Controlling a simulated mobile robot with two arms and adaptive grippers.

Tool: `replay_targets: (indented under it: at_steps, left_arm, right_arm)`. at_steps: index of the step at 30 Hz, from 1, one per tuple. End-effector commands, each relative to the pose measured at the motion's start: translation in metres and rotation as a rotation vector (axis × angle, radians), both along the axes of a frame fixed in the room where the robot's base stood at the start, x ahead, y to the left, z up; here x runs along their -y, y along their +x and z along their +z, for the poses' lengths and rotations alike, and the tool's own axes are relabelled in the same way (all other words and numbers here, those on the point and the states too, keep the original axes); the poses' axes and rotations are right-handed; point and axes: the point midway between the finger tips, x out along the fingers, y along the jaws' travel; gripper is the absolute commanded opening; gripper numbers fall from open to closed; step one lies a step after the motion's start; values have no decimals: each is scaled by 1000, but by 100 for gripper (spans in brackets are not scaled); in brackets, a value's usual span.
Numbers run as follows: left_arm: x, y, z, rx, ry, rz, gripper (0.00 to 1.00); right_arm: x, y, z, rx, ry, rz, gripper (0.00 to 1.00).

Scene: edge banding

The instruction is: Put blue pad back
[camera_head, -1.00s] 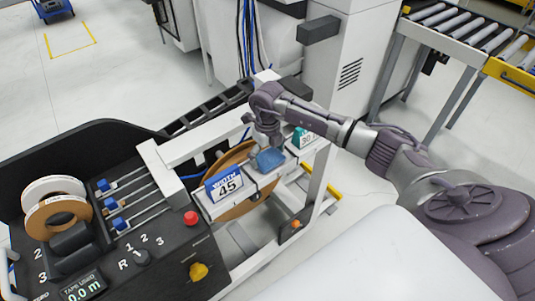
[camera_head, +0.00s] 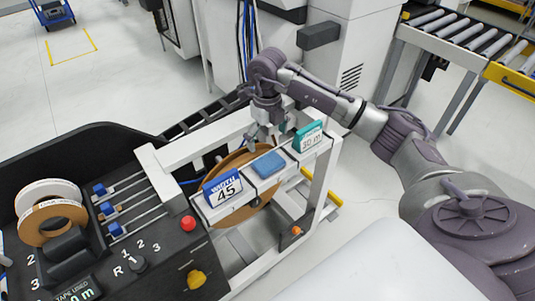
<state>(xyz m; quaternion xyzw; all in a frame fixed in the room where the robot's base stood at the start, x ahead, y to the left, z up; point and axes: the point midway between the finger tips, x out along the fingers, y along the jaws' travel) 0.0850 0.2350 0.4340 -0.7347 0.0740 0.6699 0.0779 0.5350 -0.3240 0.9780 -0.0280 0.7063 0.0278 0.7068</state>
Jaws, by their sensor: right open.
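The blue pad (camera_head: 270,165) lies flat on the white rail of the machine, between the blue "WIDTH 45" sign and the teal "30 m" sign. My right gripper (camera_head: 266,142) is open and empty, just above and behind the pad, apart from it. My right arm reaches in from the right. My left gripper is not in view.
The blue sign (camera_head: 223,188) and the teal sign (camera_head: 308,137) stand on the rail on either side of the pad. A brown tape roll (camera_head: 238,213) sits below the rail. A black panel with a red button (camera_head: 188,223) is at the left.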

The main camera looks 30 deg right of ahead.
Motion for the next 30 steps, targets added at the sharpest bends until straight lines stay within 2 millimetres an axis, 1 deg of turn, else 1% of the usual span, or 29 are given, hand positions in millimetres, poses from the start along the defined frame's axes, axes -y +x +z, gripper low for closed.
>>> replay_targets:
  at_steps: [1,4,9,25,26,28,29,30]
  left_arm:
    - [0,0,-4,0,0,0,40]
    - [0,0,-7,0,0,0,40]
    - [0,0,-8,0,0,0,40]
    - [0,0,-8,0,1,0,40]
    - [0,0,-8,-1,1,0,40]
    - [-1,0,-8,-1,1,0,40]
    - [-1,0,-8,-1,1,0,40]
    - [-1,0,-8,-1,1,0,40]
  right_arm:
    - [1,1,8,5,-2,0,100]
    - [0,1,21,3,-1,-1,100]
    - [0,0,32,0,0,0,100]
    - [-1,0,33,0,2,1,100]
    - [-2,0,32,1,8,4,100]
    - [-14,1,27,12,43,23,100]
    - [-23,1,24,20,73,37,100]
    - [-39,2,19,37,126,61,100]
